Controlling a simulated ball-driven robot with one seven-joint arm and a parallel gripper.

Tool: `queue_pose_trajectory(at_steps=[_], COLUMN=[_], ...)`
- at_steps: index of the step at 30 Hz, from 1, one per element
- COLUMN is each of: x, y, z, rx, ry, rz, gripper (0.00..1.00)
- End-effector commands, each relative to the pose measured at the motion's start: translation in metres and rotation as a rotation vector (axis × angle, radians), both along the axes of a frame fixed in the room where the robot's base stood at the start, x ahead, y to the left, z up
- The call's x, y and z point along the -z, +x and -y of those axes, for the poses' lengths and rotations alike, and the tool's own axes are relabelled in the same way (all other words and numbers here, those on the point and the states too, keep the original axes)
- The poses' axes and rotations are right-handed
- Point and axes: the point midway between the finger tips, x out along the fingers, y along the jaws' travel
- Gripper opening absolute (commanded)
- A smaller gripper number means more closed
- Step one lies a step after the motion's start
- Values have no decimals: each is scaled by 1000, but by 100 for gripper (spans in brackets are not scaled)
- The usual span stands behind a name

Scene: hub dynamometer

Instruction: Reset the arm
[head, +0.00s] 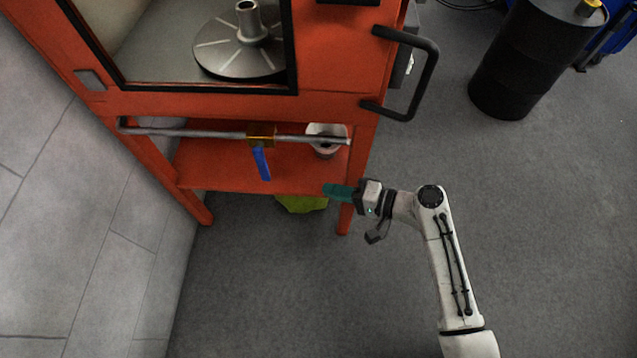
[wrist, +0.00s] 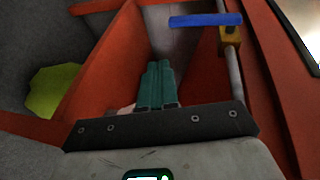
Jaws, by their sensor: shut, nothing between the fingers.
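My arm (head: 447,262) reaches in from the lower right of the head view, bent at the elbow. My gripper (head: 328,190) has teal fingers and points left, at the right front corner of the orange cabinet's lower shelf. In the wrist view the teal fingers (wrist: 157,85) lie side by side, shut and empty, in front of the orange shelf. A pale cup-like thing (head: 326,140) stands on the shelf just behind the gripper in the head view. I cannot tell whether the fingers touch the shelf edge.
The orange cabinet (head: 330,104) has a pipe (head: 200,133) with a blue valve handle (head: 261,162), also in the wrist view (wrist: 205,20). A black door handle (head: 427,80) juts out. A yellow-green thing (head: 302,204) lies under the shelf. A black drum (head: 530,60) stands back right. Floor between is clear.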

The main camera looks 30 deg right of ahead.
Motion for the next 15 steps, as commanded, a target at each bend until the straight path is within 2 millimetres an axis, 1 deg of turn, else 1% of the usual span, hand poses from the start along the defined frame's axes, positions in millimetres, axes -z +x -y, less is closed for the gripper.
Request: queue_pose_trajectory(at_steps=[1,5,15], x=[0,0,0], y=[-4,-8,-9], z=[4,8,9], rx=[0,0,0], ry=[-1,-1,-1], rz=[-1,1,1], gripper=[0,0,0])
